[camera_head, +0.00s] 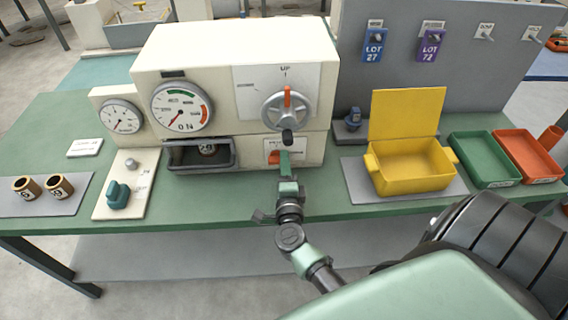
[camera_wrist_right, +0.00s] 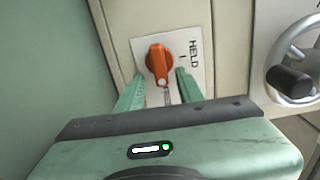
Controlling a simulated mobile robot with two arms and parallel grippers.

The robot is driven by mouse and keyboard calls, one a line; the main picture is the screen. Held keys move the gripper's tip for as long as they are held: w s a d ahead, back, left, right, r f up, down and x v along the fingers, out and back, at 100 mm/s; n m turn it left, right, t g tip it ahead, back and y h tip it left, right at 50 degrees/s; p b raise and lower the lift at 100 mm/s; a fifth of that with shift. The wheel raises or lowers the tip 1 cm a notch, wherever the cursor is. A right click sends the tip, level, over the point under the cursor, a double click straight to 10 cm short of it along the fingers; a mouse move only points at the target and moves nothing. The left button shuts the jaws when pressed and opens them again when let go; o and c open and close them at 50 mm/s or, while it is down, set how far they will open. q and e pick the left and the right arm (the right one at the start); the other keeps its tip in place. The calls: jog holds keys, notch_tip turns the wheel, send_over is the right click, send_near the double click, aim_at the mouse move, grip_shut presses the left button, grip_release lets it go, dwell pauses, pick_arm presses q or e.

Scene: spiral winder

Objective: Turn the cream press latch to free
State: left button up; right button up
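The cream press (camera_head: 232,60) stands at the back of the green table. Its orange latch (camera_head: 273,158) is low on the front at the right, partly hidden by my gripper in the head view. In the right wrist view the orange latch (camera_wrist_right: 157,62) sits on a white plate marked HELD (camera_wrist_right: 194,50). My right gripper (camera_head: 287,165) is in front of it. The right wrist view shows its green fingers (camera_wrist_right: 160,80) apart, one on each side of the latch's lower end, with gaps; contact is not visible. My left gripper is not in view.
Above the latch is a handwheel (camera_head: 287,107) with a dark knob. A press drawer (camera_head: 200,153) is left of it. A yellow open box (camera_head: 412,165), a green tray (camera_head: 484,158) and an orange tray (camera_head: 529,155) stand right. Two cups (camera_head: 60,186) stand far left.

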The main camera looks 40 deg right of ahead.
jog(key=shift+r, duration=0.1)
jog(key=b+v, duration=0.1)
jog(key=v, duration=0.6)
jog(key=shift+b, duration=0.3)
jog(key=shift+s+a, duration=0.2)
jog(key=shift+s, duration=0.2)
